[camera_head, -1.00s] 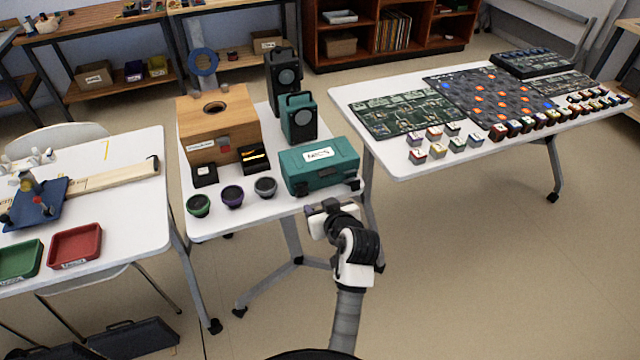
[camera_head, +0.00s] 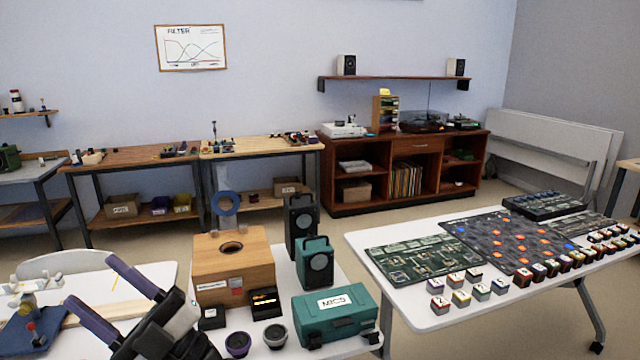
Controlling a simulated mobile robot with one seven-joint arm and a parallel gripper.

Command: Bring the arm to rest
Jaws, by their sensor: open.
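My gripper (camera_head: 93,283) is in the lower left, raised in front of the left table (camera_head: 105,285). Its two purple-grey fingers are spread apart and point up and to the left, with nothing between them. Its dark body covers part of the left table and the near left corner of the middle table. The rest of my arm is out of view below.
The middle table holds a wooden box (camera_head: 210,268), a black speaker (camera_head: 300,222), a teal speaker (camera_head: 315,265), a teal case (camera_head: 337,317) and small drivers (camera_head: 275,335). The right table (camera_head: 412,318) holds boards and several small blocks. Floor shows beyond the tables.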

